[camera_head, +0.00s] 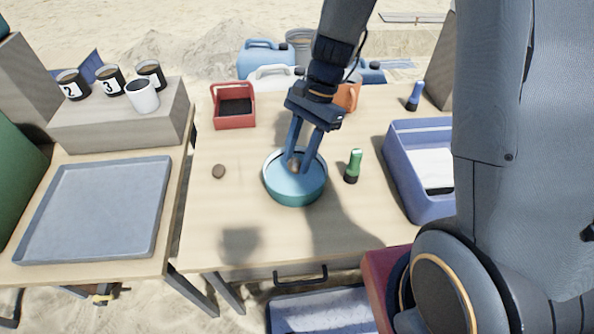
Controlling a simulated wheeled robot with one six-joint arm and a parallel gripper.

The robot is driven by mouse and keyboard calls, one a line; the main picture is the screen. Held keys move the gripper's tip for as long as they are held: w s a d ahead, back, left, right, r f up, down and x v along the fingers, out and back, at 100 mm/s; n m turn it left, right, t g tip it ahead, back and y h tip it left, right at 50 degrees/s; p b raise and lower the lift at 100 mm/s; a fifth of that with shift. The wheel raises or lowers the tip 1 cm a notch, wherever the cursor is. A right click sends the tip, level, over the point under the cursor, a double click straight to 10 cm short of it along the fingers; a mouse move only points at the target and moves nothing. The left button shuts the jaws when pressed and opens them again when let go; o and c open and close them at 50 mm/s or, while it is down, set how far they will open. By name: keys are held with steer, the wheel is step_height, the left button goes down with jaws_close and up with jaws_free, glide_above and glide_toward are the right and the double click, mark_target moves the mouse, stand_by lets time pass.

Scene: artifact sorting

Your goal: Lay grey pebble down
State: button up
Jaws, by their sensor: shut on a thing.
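My gripper (298,167) points down into a round teal bowl (285,198) on the wooden table. Its fingers are shut on a small pebble (294,166), which looks brownish here and is mostly hidden between the fingertips. I cannot tell whether the pebble touches the water-like blue inside of the bowl. A separate small brown-grey stone (218,171) lies on the table to the left of the bowl.
A blue bin (411,187) is at the right and a red caddy (233,105) at the back. A flat grey tray (154,222) lies on the left table. The front of the table is clear.

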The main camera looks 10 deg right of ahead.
mark_target(294, 184)
steer(key=shift+f, duration=2.9)
steer(key=shift+f, duration=0.2)
steer(key=o, duration=1)
steer(key=shift+o, duration=0.2)
steer(key=shift+r, duration=0.1)
steer(key=v, duration=1.2)
steer(key=s+d+r+n+t+h, duration=0.3)
steer(key=s+d+r+n, duration=0.1)
steer(key=s+d+n, duration=0.5)
steer(key=shift+s+d+n+h, duration=0.15)
steer(key=shift+s+n+h, duration=0.25)
steer(key=shift+s, duration=0.8)
